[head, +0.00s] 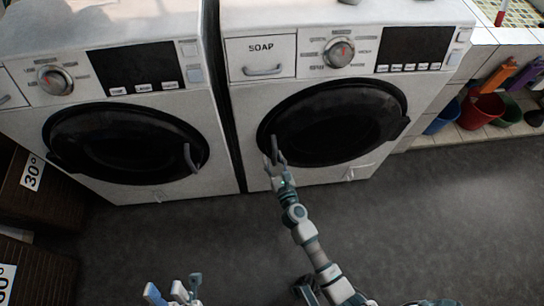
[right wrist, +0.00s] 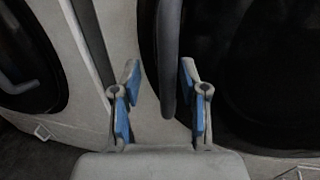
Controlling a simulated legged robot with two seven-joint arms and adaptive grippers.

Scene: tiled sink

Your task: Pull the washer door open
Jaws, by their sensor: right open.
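Two white washers stand side by side. The right washer (head: 238,110) has a round black door (head: 335,122), which looks shut, with an upright handle (head: 274,148) at its left edge. The left washer's black door (head: 115,143) also looks shut, with its handle (head: 190,158) at the right. My right gripper (head: 276,164) is at the right washer's door handle. In the right wrist view, the handle (right wrist: 168,55) hangs between the open fingers (right wrist: 160,75), with a gap on both sides. My left gripper (head: 173,286) is low in the head view, fingers apart, empty and away from both washers.
A soap drawer (head: 261,57) and dial (head: 339,52) sit above the right door. Red (head: 481,110) and blue (head: 443,118) buckets stand on a tiled ledge at the right. Dark boxes (head: 40,195) stand at the left. The grey floor (head: 420,210) before the washers is clear.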

